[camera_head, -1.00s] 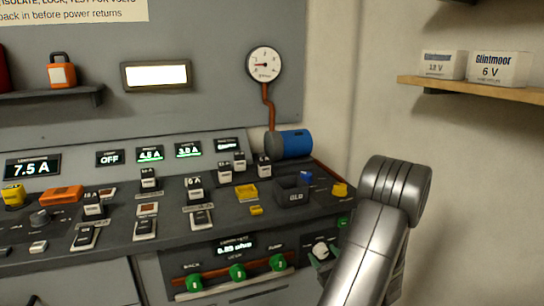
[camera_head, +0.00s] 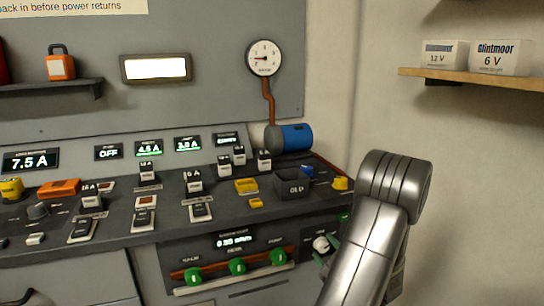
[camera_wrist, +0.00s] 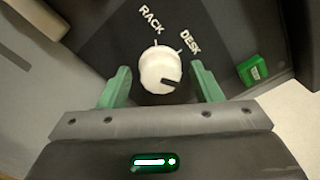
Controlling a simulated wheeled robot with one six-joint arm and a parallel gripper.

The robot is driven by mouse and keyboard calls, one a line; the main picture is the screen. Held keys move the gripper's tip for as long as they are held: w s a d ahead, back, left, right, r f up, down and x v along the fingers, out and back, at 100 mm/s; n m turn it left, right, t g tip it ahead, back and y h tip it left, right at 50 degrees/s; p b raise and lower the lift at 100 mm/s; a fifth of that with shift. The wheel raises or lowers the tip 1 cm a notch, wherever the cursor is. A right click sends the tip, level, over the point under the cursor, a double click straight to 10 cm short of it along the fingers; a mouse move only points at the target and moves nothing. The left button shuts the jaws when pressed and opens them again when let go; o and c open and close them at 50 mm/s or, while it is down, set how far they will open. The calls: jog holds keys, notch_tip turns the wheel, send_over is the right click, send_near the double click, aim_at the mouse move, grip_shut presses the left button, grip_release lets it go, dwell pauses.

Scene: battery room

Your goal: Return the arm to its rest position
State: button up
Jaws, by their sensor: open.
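My gripper (camera_wrist: 161,88) is open in the wrist view, with its two green fingers on either side of a white rotary knob (camera_wrist: 158,70). The fingers appear apart from the knob, though the exact depth is hard to tell. The knob has a dark pointer mark at its lower right, and the labels RACK and DESK stand above it. In the head view my arm rises at the lower right, and the knob (camera_head: 321,243) shows just left of it. The gripper there is mostly hidden behind the arm; only a bit of green finger shows.
A green block (camera_wrist: 252,70) sits right of the knob. The sloped console (camera_head: 120,226) carries several switches, fuses and a dark bin (camera_head: 289,188). A blue cylinder (camera_head: 296,138) and a gauge (camera_head: 264,58) are behind. A wooden shelf (camera_head: 490,80) with boxes is at the upper right.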

jog(key=v, duration=0.5)
dwell(0.3)
